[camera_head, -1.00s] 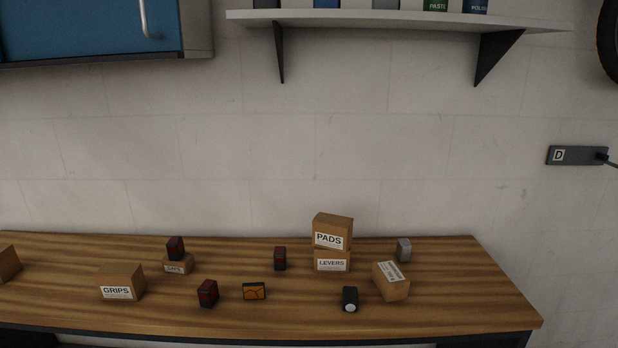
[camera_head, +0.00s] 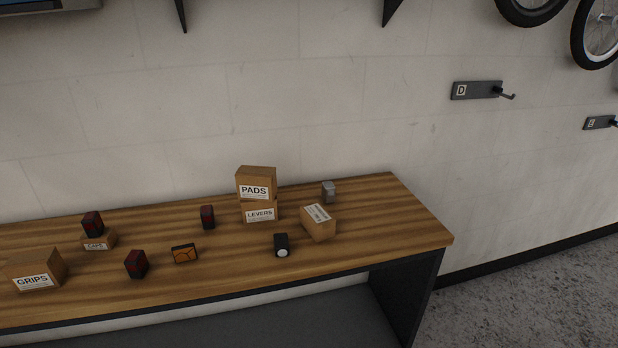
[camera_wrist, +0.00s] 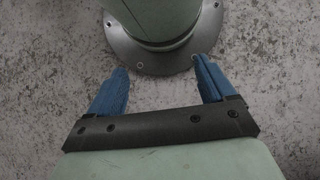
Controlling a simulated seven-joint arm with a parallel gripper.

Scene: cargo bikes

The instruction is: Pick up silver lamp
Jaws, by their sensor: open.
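The silver lamp (camera_head: 328,191) is a small grey block-shaped thing near the back edge of the wooden workbench (camera_head: 400,229), toward its right end. It stands behind a tilted cardboard box and right of the stacked boxes. A black lamp with a white round face (camera_head: 282,245) is nearer the front. My gripper (camera_wrist: 160,80) shows only in the wrist view, with its blue fingers wide apart and nothing between them. It is over the speckled floor beside my own round base, away from the bench.
The PADS box (camera_head: 256,183) rests on the LEVERS box (camera_head: 260,212). The tilted box (camera_head: 318,223) is in front of the silver lamp. Several dark red lights, an orange-faced item (camera_head: 184,253) and the GRIPS box (camera_head: 38,270) are farther left. The bench's right end is clear.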

